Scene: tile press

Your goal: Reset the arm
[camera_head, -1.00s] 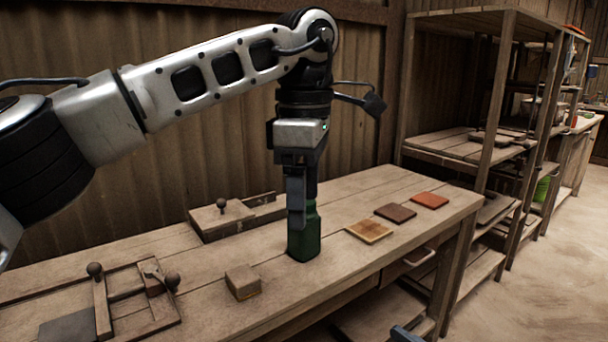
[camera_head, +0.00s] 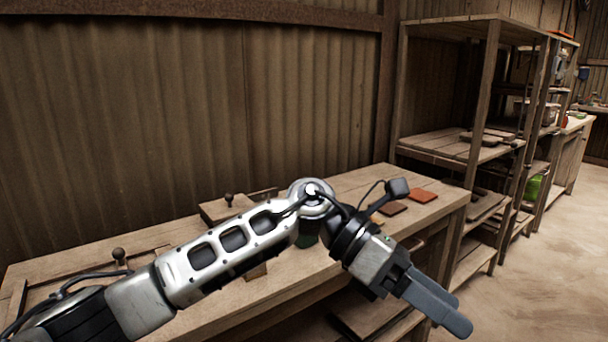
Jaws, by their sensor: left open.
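My left arm reaches across the workbench from the lower left. Its gripper (camera_head: 459,314) points down and to the right, past the bench's front edge, over the floor. Its two grey fingers are apart, with nothing between them. My right gripper is not in view.
The wooden workbench (camera_head: 346,187) carries a red tile (camera_head: 423,196) and a brown tile (camera_head: 392,209); a yellowish tile (camera_head: 376,218) is partly hidden. A wooden press (camera_head: 222,208) stands at the back. Wooden shelves (camera_head: 440,149) stand at the right, beside open floor (camera_head: 540,270).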

